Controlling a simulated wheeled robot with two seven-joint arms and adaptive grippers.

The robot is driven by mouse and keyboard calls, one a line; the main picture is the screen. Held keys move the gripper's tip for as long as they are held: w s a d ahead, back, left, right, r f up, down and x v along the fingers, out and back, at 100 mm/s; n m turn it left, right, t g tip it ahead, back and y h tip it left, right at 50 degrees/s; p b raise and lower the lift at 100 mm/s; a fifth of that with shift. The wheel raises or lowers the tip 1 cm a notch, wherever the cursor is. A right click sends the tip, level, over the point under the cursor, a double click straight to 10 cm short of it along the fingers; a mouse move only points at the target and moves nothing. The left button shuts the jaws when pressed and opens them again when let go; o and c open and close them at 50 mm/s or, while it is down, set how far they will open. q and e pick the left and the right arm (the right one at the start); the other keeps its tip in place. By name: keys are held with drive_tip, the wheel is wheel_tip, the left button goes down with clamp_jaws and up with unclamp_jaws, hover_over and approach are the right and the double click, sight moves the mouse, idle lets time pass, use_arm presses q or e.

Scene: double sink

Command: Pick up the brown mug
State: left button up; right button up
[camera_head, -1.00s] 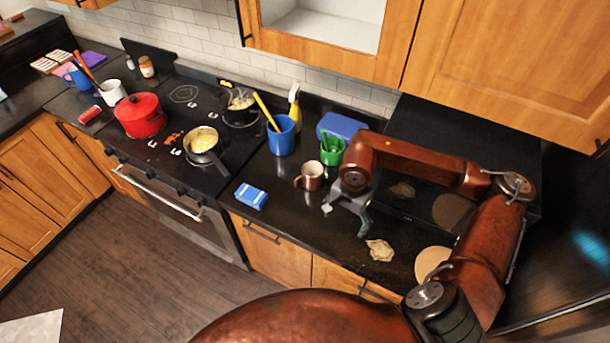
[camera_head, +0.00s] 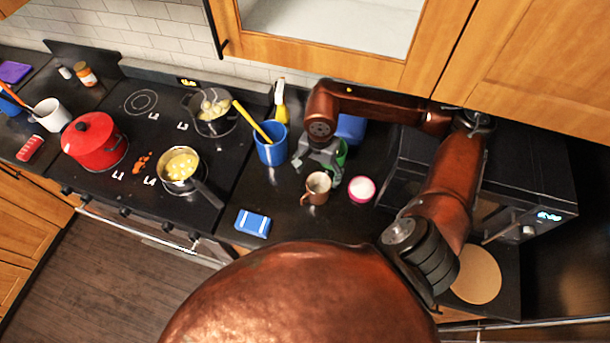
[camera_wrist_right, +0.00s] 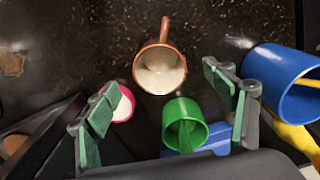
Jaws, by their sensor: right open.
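The brown mug (camera_head: 316,191) stands upright on the dark counter, its handle toward the near left. In the right wrist view the mug (camera_wrist_right: 160,68) shows its pale inside, with the handle pointing up in the picture. My right gripper (camera_head: 318,166) is open and empty, above the counter just behind the mug. In the wrist view its two green-padded fingers (camera_wrist_right: 163,98) are wide apart, with the mug beyond and between them, untouched. My left gripper is not in view.
A green cup (camera_wrist_right: 184,122) stands close behind the mug. A pink-and-white round item (camera_head: 361,189) is right of it. A blue cup (camera_head: 271,148) with a yellow utensil stands to the left, and a blue sponge (camera_head: 253,223) lies nearer. The microwave (camera_head: 530,190) is at right.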

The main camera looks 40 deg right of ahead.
sight(314, 193)
drive_tip(key=f, duration=0.2)
drive_tip(key=f+p, duration=0.1)
drive_tip(key=f, duration=0.2)
drive_tip(key=f+p, duration=0.1)
drive_tip(key=f, duration=0.1)
drive_tip(key=shift+d+f, duration=0.2)
drive_tip(key=shift+d, duration=0.15)
drive_tip(key=shift+f, duration=0.1)
drive_tip(key=c, duration=1.4)
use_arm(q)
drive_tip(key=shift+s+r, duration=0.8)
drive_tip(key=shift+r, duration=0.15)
use_arm(e)
drive_tip(key=shift+c, duration=0.6)
